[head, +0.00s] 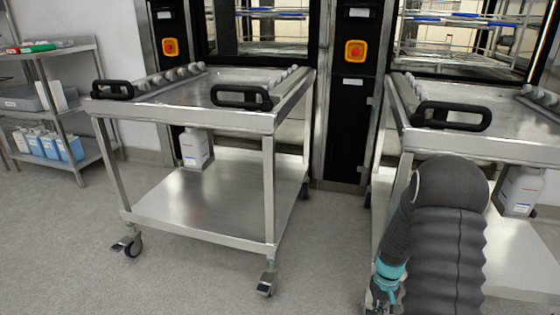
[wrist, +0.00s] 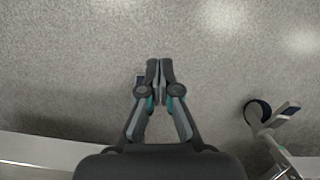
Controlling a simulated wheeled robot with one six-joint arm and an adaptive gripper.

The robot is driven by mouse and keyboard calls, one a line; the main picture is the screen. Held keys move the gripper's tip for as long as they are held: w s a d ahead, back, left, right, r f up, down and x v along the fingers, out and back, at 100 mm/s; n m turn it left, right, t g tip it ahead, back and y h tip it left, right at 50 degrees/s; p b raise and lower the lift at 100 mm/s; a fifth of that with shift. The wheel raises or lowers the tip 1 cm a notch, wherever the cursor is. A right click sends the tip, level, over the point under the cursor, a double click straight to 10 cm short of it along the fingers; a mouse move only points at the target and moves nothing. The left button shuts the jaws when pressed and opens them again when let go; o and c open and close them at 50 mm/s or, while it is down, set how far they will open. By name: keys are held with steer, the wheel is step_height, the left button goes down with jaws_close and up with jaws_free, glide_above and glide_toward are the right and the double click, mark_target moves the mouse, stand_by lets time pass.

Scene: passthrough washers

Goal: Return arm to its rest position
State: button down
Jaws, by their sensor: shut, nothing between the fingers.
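My gripper (wrist: 160,66) shows in the wrist view. Its two fingers are together with nothing between them, and it points down over bare grey floor (wrist: 75,50). In the head view my arm is at the lower right, in front of the right steel trolley (head: 515,152). The gripper's fingertips cannot be made out there.
A second steel trolley (head: 205,118) with black handles stands left of my arm, on castors. Washers with black panels (head: 345,130) stand behind both trolleys. A caster (wrist: 258,112) is near the gripper's right. A shelf rack (head: 55,60) is at the far left. The front left floor is clear.

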steer(key=s+a+r+t+p, duration=0.2)
steer(key=s+a+r, duration=0.2)
steer(key=r, duration=0.9)
steer(key=s+a+r+t+p, duration=0.2)
steer(key=s+a+r, duration=0.3)
steer(key=s+r, duration=0.4)
steer(key=s+a+r+t+p, duration=0.1)
steer(key=s+a+r+t, duration=0.2)
steer(key=r, duration=1.6)
steer(key=s+a, duration=0.1)
steer(key=s, duration=0.3)
steer(key=shift+s+a+r+t+h+p, duration=0.2)
steer(key=shift+r+t+h+p, duration=0.1)
steer(key=shift+t+p, duration=0.1)
steer(key=shift+d, duration=0.1)
